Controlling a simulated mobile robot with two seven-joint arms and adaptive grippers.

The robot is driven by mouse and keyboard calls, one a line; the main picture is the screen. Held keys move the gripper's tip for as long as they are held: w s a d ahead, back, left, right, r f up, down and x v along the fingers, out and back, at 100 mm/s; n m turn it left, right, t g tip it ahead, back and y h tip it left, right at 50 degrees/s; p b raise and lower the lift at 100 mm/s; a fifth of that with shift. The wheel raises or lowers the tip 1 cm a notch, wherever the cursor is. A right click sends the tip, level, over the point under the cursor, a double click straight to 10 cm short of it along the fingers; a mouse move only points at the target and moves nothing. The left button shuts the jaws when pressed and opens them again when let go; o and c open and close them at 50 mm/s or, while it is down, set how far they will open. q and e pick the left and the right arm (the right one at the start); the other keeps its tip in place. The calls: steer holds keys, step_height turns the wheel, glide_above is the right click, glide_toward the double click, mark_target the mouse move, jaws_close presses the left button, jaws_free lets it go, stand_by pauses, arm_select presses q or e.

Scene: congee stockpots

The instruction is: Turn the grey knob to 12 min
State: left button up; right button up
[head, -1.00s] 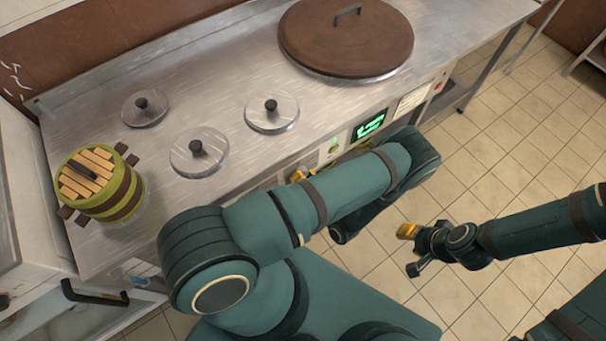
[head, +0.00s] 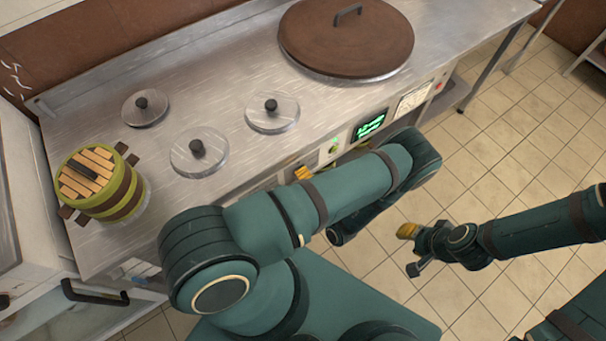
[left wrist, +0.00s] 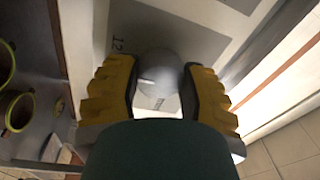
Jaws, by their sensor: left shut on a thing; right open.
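The grey knob (left wrist: 160,70) is round and sits between the two yellow fingers of my left gripper (left wrist: 160,88) in the left wrist view. The fingers close on it from both sides. A printed "12" (left wrist: 118,45) is on the panel to the upper left of the knob. Where the knob points cannot be made out. In the head view, a yellow finger of my left gripper (head: 302,173) shows at the counter's front, and my arm hides the knob. My right gripper (head: 411,248) is open and empty over the floor.
A green-lit display (head: 370,124) is on the counter's front, its text too small to read. A large brown lid (head: 345,40), several small metal lids (head: 198,152) and a wooden-lidded green bucket (head: 100,185) stand on the steel counter (head: 235,75). Tiled floor is free at right.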

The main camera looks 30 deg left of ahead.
stand_by(0.3)
arm_select(q)
steer(key=o, duration=1.2)
steer(key=shift+o, duration=0.2)
steer(key=shift+d, duration=0.1)
steer(key=v, duration=0.7)
steer(key=shift+s+d, duration=0.1)
steer(key=shift+s, duration=0.05)
